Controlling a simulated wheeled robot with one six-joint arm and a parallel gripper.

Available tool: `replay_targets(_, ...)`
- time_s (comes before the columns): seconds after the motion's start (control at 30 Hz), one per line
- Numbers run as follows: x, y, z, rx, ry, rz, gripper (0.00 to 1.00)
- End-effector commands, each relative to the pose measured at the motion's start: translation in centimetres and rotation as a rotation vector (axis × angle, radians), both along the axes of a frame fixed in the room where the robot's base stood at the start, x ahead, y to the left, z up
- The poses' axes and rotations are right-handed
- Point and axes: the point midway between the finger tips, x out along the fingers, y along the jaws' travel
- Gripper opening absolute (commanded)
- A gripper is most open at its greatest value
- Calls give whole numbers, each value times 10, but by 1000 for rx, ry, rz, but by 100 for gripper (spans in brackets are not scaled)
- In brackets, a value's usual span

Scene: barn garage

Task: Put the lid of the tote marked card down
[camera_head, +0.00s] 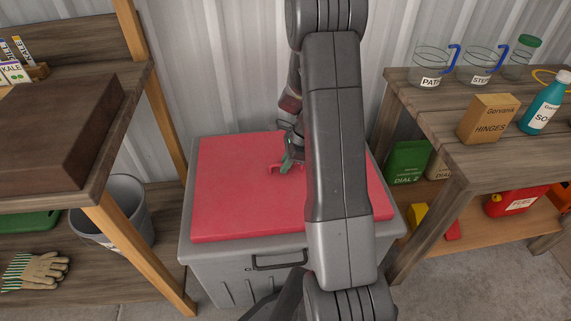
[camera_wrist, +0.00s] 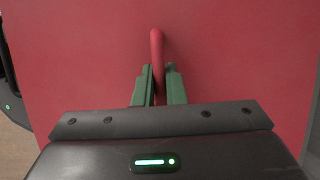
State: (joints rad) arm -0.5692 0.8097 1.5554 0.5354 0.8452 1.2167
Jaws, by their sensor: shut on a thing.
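The grey tote (camera_head: 225,272) stands on the floor between two wooden benches, with a dark handle on its front. Its red lid (camera_head: 235,190) lies over the top and looks flat or nearly so; I cannot tell whether it is fully seated. My gripper (camera_head: 288,162) is shut on the lid's red handle (camera_head: 273,169). In the wrist view the green fingers (camera_wrist: 158,82) close around the red handle (camera_wrist: 157,45), with the lid (camera_wrist: 80,60) filling the view behind. My arm hides the right part of the lid.
The left bench (camera_head: 120,90) holds a large brown block (camera_head: 60,130), with a grey bucket (camera_head: 125,215) and gloves (camera_head: 35,270) below. The right bench (camera_head: 475,135) holds jugs, a hinges box (camera_head: 487,118) and a teal bottle (camera_head: 545,105). Corrugated wall stands close behind.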

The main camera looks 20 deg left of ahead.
Motion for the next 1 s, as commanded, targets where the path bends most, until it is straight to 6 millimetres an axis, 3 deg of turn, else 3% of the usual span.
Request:
replay_targets(0.1, 0, 0, -2, 0, -1, 0, 0)
replay_targets(0.13, 0, 0, -2, 0, 0, 0, 16)
replay_targets(0.2, 0, 0, -1, 0, 0, 0, 30)
replay_targets(0.23, 0, 0, -1, 0, 0, 0, 32)
replay_targets(0.57, 0, 0, 3, 0, -1, 0, 32)
replay_targets(0.67, 3, -4, 14, 2, -1, -2, 32)
replay_targets(1.0, 17, -27, 80, 2, -3, -2, 32)
